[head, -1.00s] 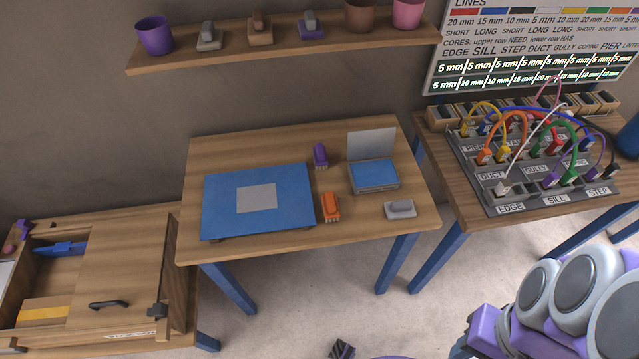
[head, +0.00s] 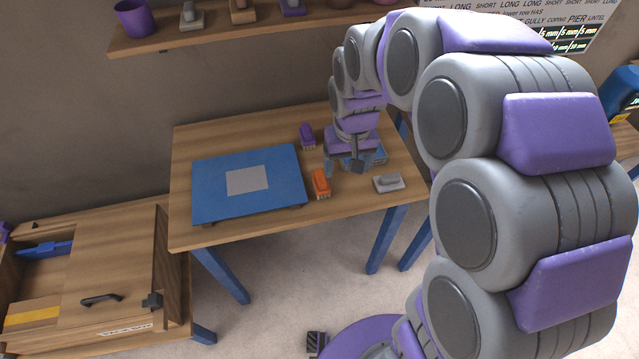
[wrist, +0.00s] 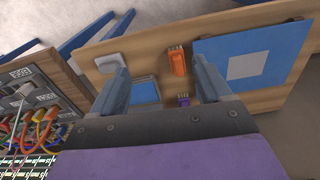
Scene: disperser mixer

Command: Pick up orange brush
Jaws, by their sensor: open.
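The orange brush (head: 321,183) lies on the middle table, just right of the blue board. In the wrist view the orange brush (wrist: 178,64) shows beyond and between my two fingers, apart from them. My gripper (head: 343,168) is open and empty above the table, to the right of the orange brush and over the small blue pad. In the wrist view my gripper (wrist: 160,82) shows its two fingers spread wide.
A purple brush (head: 308,136) lies behind the orange one. A grey-handled block (head: 388,183) lies to the right. The blue board (head: 205,200) with a grey square fills the table's left. A small blue pad (wrist: 145,93) lies between my fingers in the wrist view. A wooden cabinet (head: 120,270) stands left.

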